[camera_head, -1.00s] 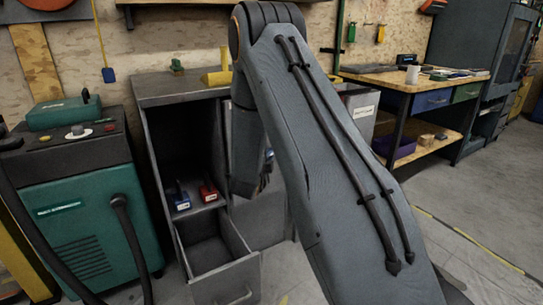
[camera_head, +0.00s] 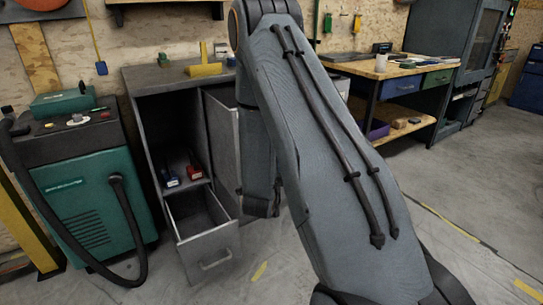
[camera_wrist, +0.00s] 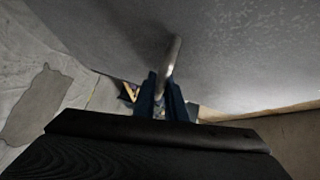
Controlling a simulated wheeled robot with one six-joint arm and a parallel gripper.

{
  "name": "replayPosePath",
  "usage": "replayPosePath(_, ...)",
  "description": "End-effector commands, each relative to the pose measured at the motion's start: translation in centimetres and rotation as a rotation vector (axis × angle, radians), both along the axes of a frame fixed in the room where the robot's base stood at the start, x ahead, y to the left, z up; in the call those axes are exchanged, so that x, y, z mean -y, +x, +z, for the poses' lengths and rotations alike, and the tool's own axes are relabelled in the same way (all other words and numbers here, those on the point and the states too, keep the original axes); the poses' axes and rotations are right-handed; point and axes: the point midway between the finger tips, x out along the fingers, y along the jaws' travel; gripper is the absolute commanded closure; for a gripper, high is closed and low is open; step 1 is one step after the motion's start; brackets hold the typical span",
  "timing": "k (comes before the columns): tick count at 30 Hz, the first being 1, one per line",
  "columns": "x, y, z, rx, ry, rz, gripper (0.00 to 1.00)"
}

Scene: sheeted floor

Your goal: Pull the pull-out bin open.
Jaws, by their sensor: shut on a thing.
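The grey cabinet (camera_head: 150,78) stands against the wall at left of centre in the head view. A tall grey front panel (camera_head: 222,135) shows at its right side, partly hidden by my arm, and appears to stand out from the cabinet. In the wrist view, the grey panel (camera_wrist: 225,50) fills the top, with a metal bar handle (camera_wrist: 174,55) on it. My gripper (camera_wrist: 163,88) is shut on this handle, its two dark fingers on either side of the bar. My gripper is hidden behind the arm in the head view. How far the bin is out is hidden.
A drawer (camera_head: 208,250) at the cabinet's lower left stands open. Red and blue items (camera_head: 193,170) lie on the shelf above it. A green machine (camera_head: 88,200) with a hose stands at left. A workbench (camera_head: 400,75) is at back right. Floor at right is clear.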

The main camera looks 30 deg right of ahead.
Motion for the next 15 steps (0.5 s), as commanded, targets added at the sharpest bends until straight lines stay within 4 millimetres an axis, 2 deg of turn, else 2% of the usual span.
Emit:
replayPosePath(6,-0.3,-1.4,-0.1,-0.002,0.001,0.01,1.0)
replayPosePath(15,-0.2,-1.5,-0.1,-0.001,0.0,0.009,1.0)
